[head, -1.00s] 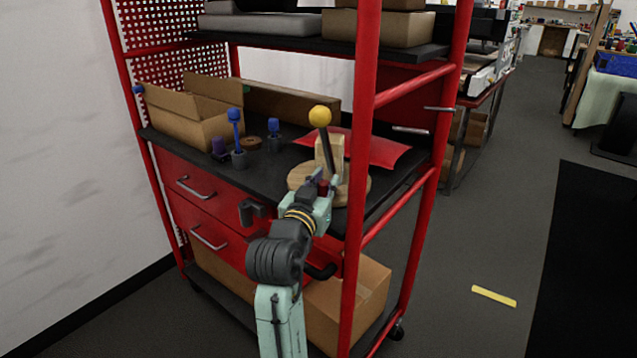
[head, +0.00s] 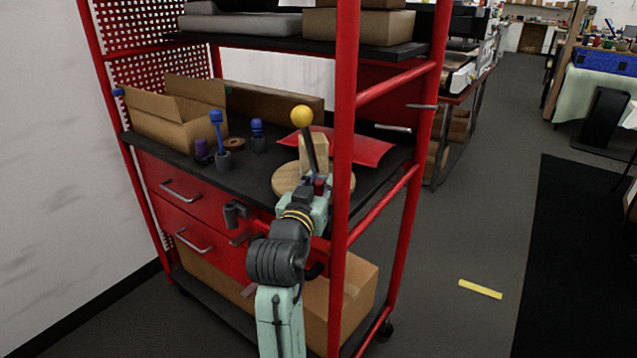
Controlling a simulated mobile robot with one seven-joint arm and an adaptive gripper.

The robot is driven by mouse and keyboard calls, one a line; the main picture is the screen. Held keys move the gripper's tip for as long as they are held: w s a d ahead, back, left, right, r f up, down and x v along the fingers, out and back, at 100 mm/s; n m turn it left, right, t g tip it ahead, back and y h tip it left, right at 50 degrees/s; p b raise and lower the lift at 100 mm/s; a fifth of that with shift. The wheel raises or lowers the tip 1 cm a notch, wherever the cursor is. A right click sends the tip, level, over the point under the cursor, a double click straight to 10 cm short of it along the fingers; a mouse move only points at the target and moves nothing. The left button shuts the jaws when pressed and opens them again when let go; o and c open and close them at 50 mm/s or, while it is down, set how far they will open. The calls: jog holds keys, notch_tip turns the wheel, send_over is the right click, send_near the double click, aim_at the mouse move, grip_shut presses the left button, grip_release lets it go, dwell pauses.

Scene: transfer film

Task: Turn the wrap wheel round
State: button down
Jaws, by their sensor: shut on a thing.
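The wrap wheel (head: 286,181) is a round pale wooden disc on the black shelf top of the red cart. A light wooden block (head: 314,150) stands at it, and a dark lever with a yellow ball (head: 301,116) rises in front of the block, leaning left. My gripper (head: 317,184) is at the near right side of the disc, shut on a small dark red peg (head: 320,186). My gripper and arm hide the near part of the disc, and the hold itself is small in the picture.
A red cart post (head: 345,130) stands close right of my gripper. A red pouch (head: 365,151) lies behind the block. Open cardboard box (head: 178,125), blue-topped tools (head: 217,135) and a brown ring (head: 234,144) stand left. An upper shelf (head: 290,46) hangs above.

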jog(key=shift+d, duration=0.15)
jog(key=c, duration=1.8)
grip_release()
jog(key=o, duration=0.4)
jog(key=v, duration=0.7)
jog(key=shift+s+a, duration=0.2)
jog(key=shift+s, duration=0.1)
jog(key=shift+c, duration=0.6)
